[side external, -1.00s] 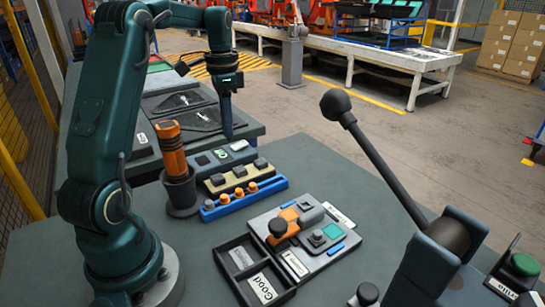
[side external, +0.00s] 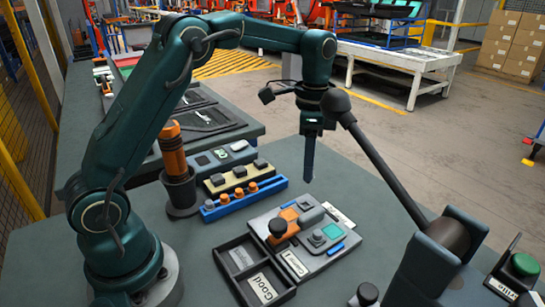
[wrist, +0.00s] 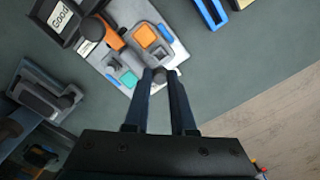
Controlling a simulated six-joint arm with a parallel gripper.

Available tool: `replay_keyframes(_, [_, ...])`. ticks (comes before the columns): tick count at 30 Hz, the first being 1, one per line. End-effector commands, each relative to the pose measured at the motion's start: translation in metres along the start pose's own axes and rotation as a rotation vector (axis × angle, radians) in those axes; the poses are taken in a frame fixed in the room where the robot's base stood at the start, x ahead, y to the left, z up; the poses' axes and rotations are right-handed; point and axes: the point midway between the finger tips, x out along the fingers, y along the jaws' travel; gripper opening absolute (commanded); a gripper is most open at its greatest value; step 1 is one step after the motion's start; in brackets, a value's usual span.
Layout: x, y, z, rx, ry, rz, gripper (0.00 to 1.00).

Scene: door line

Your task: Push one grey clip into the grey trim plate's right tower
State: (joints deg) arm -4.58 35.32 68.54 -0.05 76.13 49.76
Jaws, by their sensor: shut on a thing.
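My gripper (wrist: 160,76) points down, its fingers close together on a small grey piece at the tips, which I take for a grey clip. In the side view my gripper (side external: 308,180) hangs in the air above and behind the light-grey fixture board (side external: 275,261), apart from it; the clip is too small to make out there. The board also shows in the wrist view (wrist: 182,54), ahead of the fingertips. It carries an orange block, a teal square and raised grey parts. I cannot tell for certain which part is the trim plate or its right tower.
A beige rack (side external: 229,187) with dark grey pieces and a blue rack (side external: 213,214) with orange pieces stand left of the board. A black bin (side external: 236,282) labelled "Good" is in front. A black-knobbed lever (side external: 385,180) rises close to my gripper's right.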

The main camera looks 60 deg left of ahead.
Motion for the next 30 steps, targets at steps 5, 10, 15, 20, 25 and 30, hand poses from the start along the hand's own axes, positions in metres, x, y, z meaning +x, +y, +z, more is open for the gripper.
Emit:
replay_keyframes(5, [0.019,0.001,0.001,-0.001,-0.002,0.003,0.0])
replay_keyframes(10, [0.035,0.0,0.001,-0.002,-0.002,0.003,0.0])
replay_keyframes(15, [0.045,0.0,0.001,-0.002,-0.001,0.002,0.0])
replay_keyframes(20, [0.048,0.0,0.001,-0.002,0.0,0.0,0.0])
replay_keyframes(25, [0.048,0.0,0.001,-0.002,0.0,0.0,0.0])
replay_keyframes(30, [0.048,0.0,0.001,-0.002,0.0,0.0,0.0])
